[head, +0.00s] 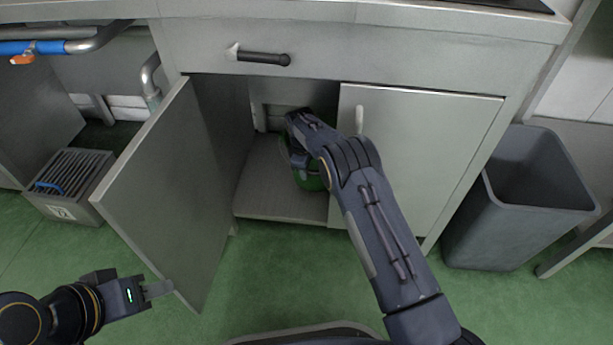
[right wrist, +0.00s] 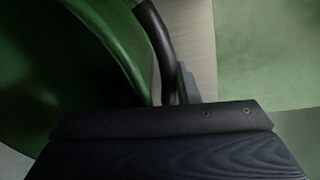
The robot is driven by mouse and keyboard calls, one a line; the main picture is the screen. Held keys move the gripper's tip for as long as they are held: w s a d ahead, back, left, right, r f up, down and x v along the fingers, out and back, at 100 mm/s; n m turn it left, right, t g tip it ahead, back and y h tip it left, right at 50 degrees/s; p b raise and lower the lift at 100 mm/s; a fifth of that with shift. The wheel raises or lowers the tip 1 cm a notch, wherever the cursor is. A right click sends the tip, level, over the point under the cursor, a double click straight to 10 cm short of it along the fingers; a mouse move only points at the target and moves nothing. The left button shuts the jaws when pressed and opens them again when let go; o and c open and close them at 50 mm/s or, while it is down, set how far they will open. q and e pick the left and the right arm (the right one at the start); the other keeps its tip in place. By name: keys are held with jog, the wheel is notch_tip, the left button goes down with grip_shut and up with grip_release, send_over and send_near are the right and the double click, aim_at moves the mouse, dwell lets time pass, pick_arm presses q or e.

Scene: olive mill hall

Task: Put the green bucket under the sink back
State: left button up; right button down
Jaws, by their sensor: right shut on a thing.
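The green bucket (head: 309,180) is inside the open left compartment of the cabinet, over its floor board (head: 268,190); my right forearm and hand hide much of it. I cannot tell whether it rests on the board. In the right wrist view the bucket's green wall (right wrist: 90,45) fills the left side, with its dark curved handle (right wrist: 153,35) beside it. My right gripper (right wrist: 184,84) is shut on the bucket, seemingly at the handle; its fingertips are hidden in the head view. My left gripper (head: 158,290) is by the outer edge of the open left door (head: 165,190); its finger gap is unclear.
The right cabinet door (head: 430,150) is closed, its handle beside my right arm. A drawer with a dark handle (head: 263,57) is above. A grey bin (head: 480,225) stands right. A slatted crate (head: 70,180) and pipes (head: 95,40) are left. Green floor is clear in front.

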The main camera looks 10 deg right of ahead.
pick_arm(q)
jog(key=shift+f, duration=0.55)
pick_arm(e)
notch_tip(320, 180, down, 2)
jog(key=shift+f, duration=0.1)
jog(key=shift+f, duration=0.2)
jog(key=c, duration=1.1)
grip_release()
jog(key=r+p, duration=0.1)
jog(key=r, duration=0.3)
jog(key=r+p, duration=0.2)
jog(key=r, duration=0.2)
jog(key=s+a+r+p, duration=0.1)
jog(key=r, duration=0.3)
jog(key=shift+s+r+p, duration=0.1)
jog(key=shift+r+p, duration=0.05)
jog(key=shift+p, duration=0.15)
pick_arm(q)
notch_tip(320, 180, up, 5)
jog(key=shift+f, duration=0.1)
